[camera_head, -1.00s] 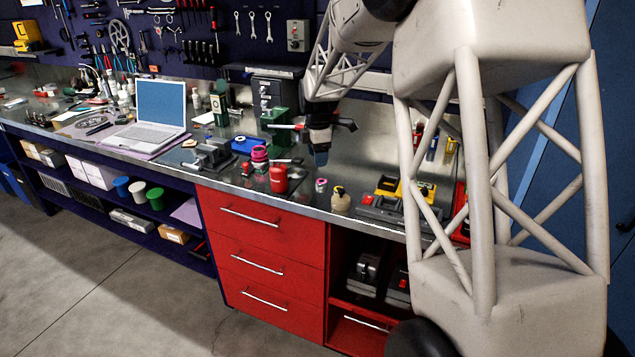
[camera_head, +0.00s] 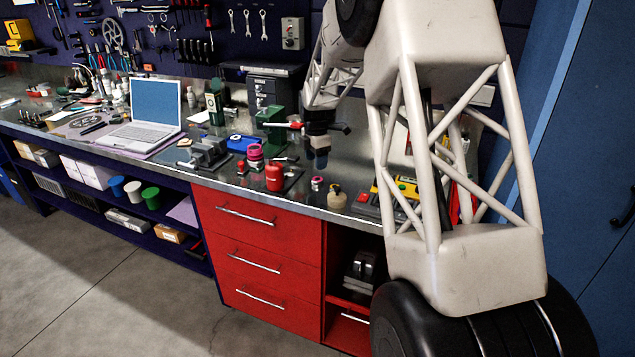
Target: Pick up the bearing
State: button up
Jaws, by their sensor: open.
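I cannot pick out the bearing with certainty. A small pink and grey ring-like piece (camera_head: 317,184) lies near the bench's front edge and may be it, but it is too small to tell. My gripper (camera_head: 320,160) hangs pointing down over the bench, just above and behind that piece in the picture. It looks empty and apart from everything below. Its jaws are open, though the gap between the fingertips is hard to see from here.
A red can (camera_head: 274,177) and a pink roll (camera_head: 255,153) stand left of the gripper. A tan bottle (camera_head: 337,197) stands to the right at the edge. A green press (camera_head: 271,127) is behind. A vise (camera_head: 204,153) and laptop (camera_head: 153,108) are further left.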

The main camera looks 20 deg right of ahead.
jog(key=shift+f, duration=0.8)
jog(key=shift+f, duration=0.1)
jog(key=shift+d+f, duration=0.15)
jog(key=shift+f, duration=2.35)
jog(key=c, duration=0.8)
jog(key=shift+r, duration=0.15)
jog(key=shift+r, duration=0.55)
notch_tip(320, 180, up, 2)
jog(key=shift+r, duration=0.1)
jog(key=s+a, duration=0.1)
jog(key=s, duration=0.4)
jog(key=s+a+r, duration=0.1)
jog(key=s, duration=0.4)
jog(key=s+a, duration=0.1)
jog(key=s, duration=0.4)
jog(key=shift+s+a+r, duration=0.1)
jog(key=shift+s+r, duration=0.1)
jog(key=shift+s, duration=0.1)
